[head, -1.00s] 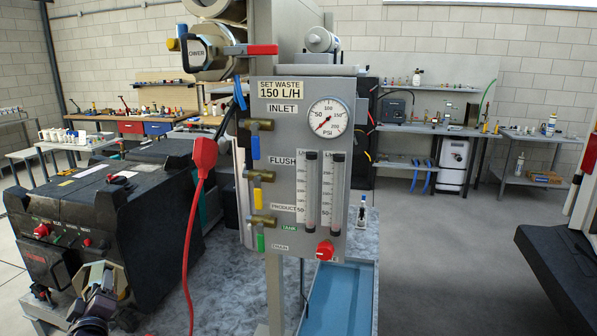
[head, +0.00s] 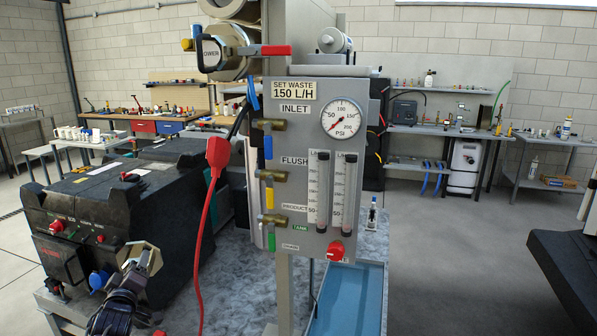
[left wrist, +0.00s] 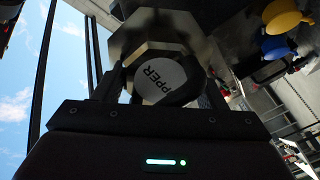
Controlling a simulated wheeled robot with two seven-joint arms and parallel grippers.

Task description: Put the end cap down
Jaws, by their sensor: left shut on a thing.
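My left gripper (head: 134,272) is shut on a metal end cap (head: 143,256), low at the left in the head view. In the left wrist view, the end cap (left wrist: 155,48) has an angular body and a round white label reading "UPPER", between the fingers. It is held in front of the black machine, and I cannot tell whether it touches anything. Another cap (head: 210,53), labelled "LOWER", sits on a tube high on the stand. The tube above it (head: 232,8) shows an open end at the frame's top. My right gripper is out of view.
The black machine (head: 105,215) stands left, with a red plug and cable (head: 217,152) hanging to its right. The valve and gauge panel (head: 310,105) stands in the middle. A blue tray (head: 345,300) lies below it. The grey marbled bench top (head: 235,262) has bare room between machine and panel.

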